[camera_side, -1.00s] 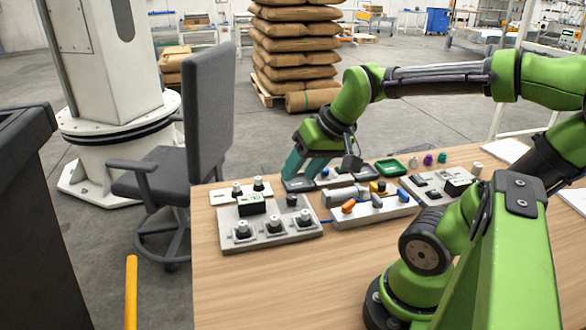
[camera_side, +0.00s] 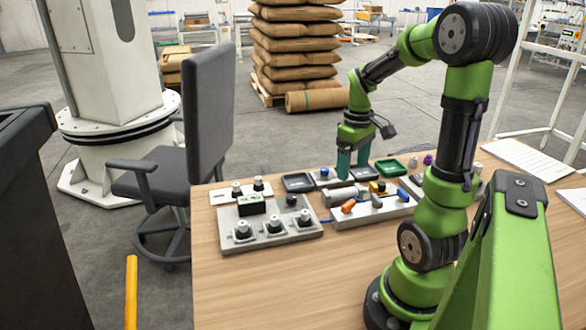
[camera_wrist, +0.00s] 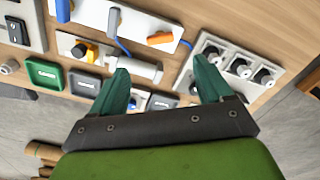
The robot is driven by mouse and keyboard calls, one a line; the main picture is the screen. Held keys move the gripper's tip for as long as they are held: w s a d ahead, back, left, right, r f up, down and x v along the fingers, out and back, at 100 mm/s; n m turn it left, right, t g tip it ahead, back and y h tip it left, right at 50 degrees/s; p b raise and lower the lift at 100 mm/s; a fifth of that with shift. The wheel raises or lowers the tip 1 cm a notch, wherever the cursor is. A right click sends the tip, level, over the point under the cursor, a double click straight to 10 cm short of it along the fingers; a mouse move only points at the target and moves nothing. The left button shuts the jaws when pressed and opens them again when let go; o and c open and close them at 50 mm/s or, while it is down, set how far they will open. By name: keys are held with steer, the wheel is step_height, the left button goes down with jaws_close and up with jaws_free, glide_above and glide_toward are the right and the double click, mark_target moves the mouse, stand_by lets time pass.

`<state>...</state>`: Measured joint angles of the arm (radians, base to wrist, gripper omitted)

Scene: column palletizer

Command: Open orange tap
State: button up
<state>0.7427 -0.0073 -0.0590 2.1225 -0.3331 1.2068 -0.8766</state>
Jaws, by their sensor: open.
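The orange tap (camera_side: 348,206) is at the left end of a white block (camera_side: 372,213) on the table. Its short orange handle also shows in the wrist view (camera_wrist: 160,38), lying roughly along the white block (camera_wrist: 140,20). A grey tap (camera_side: 376,200) and a blue tap (camera_side: 402,194) share the block. My gripper (camera_side: 354,167) is open with green fingers pointing down, behind the block and apart from the orange tap. In the wrist view, my open fingers (camera_wrist: 162,66) have the orange handle ahead, between their directions. Nothing is held.
A panel of knobs (camera_side: 268,226) stands left. A dark tray (camera_side: 298,183) and green tray (camera_side: 389,167) are behind. The front table is clear.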

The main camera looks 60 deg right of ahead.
mark_target(349, 203)
step_height(349, 203, down, 11)
steer(key=shift+f, duration=0.1)
stand_by(0.3)
steer(key=c, duration=1)
